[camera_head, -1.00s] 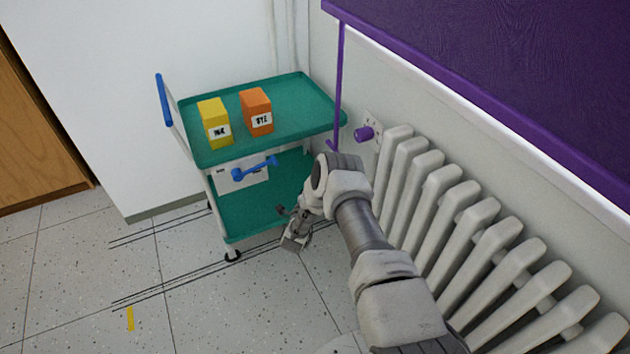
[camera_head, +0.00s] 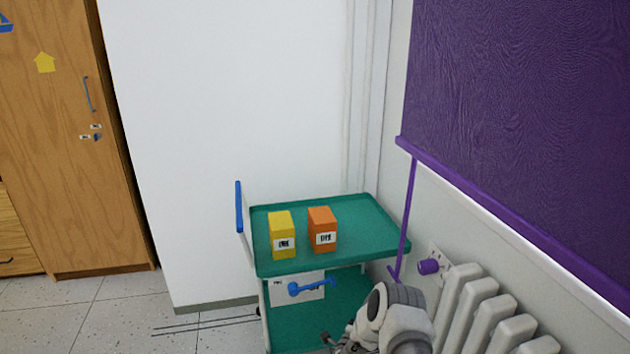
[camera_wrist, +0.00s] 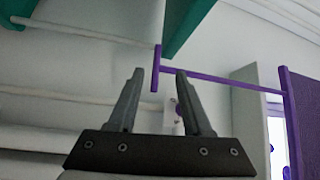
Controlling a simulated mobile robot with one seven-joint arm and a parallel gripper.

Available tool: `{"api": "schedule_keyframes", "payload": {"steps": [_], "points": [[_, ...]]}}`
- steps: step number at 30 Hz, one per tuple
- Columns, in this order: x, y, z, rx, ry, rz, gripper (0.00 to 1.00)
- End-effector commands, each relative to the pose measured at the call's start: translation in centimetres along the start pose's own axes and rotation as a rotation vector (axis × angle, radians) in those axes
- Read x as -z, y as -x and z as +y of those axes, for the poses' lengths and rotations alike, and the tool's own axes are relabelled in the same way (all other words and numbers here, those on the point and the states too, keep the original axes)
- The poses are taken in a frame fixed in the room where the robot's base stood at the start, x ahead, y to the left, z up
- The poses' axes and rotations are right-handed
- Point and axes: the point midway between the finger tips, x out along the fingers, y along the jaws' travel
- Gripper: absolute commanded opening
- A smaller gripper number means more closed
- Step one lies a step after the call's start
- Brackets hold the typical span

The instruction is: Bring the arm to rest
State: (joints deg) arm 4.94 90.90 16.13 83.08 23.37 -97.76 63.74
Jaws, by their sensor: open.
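My gripper (camera_wrist: 158,100) is open and empty in the wrist view, its two dark fingers spread apart with nothing between them. In the head view only my arm's upper joint shows at the bottom, in front of the green cart's (camera_head: 370,245) right side and beside the radiator; the fingers are mostly cut off by the lower edge. The wrist view faces the white wall, with green cart parts (camera_wrist: 190,20) and a purple bar (camera_wrist: 220,80) beyond the fingers.
A yellow box (camera_head: 282,235) and an orange box (camera_head: 322,230) stand on the cart's top tray. A white radiator (camera_head: 480,310) with a purple knob (camera_head: 428,266) is close at right, below a purple blind (camera_head: 520,130). A wooden cabinet (camera_head: 70,150) stands at left; floor before it is clear.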

Motion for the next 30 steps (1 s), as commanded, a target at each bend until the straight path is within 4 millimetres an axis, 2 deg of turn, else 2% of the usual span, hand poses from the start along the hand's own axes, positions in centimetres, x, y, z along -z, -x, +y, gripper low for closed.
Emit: {"api": "schedule_keyframes", "payload": {"steps": [6,15,23,30], "points": [[-2.7,-3.5,-5.7,-0.042,0.053,-0.117,0.50],[-5.4,-6.1,-13.8,-0.101,0.175,-0.296,0.50],[-6.4,-6.3,-20.7,-0.136,0.307,-0.444,0.50],[-6.0,-4.9,-26.6,-0.159,0.445,-0.571,0.50]]}}
